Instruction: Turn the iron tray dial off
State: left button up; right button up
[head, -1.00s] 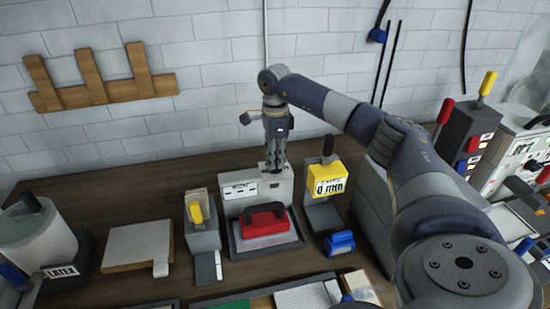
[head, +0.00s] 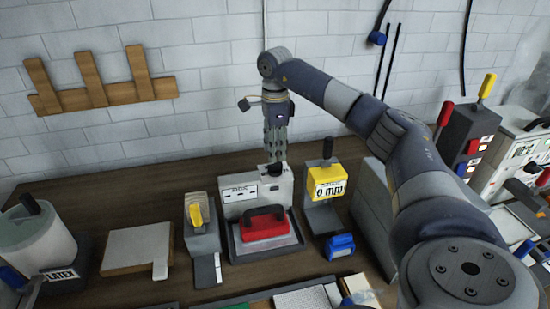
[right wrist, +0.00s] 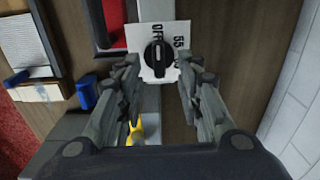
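The iron tray (head: 238,251) stands mid-table with a red iron (head: 265,226) in it. At its back is a pale control box (head: 240,192) with a black dial (head: 273,168) on top. In the right wrist view the dial (right wrist: 158,56) sits on a white plate marked "OFF" and "55"; its knob bar points roughly towards "OFF". My right gripper (head: 275,158) points down just above the dial. My left gripper is not in view.
A yellow gauge marked "0 mm" (head: 328,181) stands close on the right, with a blue block (head: 340,246) in front. A grey unit with a yellow part (head: 196,214) is on the left. A white latex pot (head: 35,240) is far left. The brick wall is behind.

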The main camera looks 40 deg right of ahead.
notch_tip(320, 180, up, 8)
jog(key=shift+f, duration=0.25)
dwell(0.5)
